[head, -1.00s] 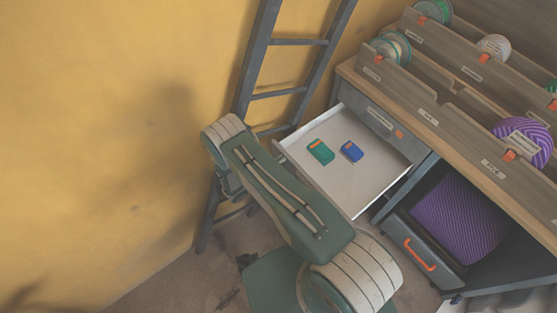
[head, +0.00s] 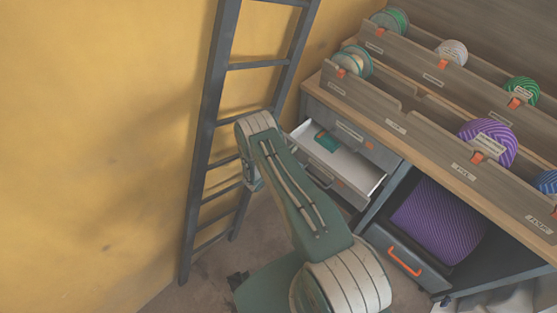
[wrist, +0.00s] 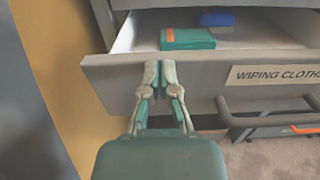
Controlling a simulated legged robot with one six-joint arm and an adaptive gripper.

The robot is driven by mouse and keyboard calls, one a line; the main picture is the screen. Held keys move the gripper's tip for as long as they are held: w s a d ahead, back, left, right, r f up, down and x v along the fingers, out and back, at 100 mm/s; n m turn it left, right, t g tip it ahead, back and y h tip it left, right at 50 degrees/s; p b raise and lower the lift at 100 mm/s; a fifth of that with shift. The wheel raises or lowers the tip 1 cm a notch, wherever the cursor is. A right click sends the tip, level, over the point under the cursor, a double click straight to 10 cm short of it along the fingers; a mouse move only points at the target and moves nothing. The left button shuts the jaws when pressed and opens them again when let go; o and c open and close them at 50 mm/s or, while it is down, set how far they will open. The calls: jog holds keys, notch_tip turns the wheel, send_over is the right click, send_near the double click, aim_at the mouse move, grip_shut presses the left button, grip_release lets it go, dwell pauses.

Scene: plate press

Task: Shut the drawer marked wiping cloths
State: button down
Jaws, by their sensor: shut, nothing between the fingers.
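The drawer marked wiping cloths (wrist: 210,75) is partly open in the wrist view, its label (wrist: 275,74) on the right of the front panel. In the head view the white-lined drawer (head: 345,165) sticks out of the cabinet's upper left. A green packet (wrist: 187,39) with an orange mark and a blue packet (wrist: 217,20) lie inside it. My gripper (wrist: 160,68) is shut and empty, its fingertips at the drawer front's upper edge, left of the label; they appear to touch it. The gripper is hidden behind my arm in the head view.
A dark ladder (head: 208,120) leans on the yellow wall left of the drawer. An open bin with an orange handle (head: 405,262) holds a purple spool (head: 438,222). Spool racks stand on the worktop (head: 420,145).

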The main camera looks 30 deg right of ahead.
send_over(307, 146)
jog(key=shift+s+a+f, duration=0.15)
jog(key=shift+s+a, duration=0.2)
jog(key=shift+s, duration=0.05)
jog(key=shift+w+d, duration=0.25)
jog(key=shift+d, duration=0.2)
jog(key=shift+w+a, duration=0.1)
jog(key=shift+a, duration=0.05)
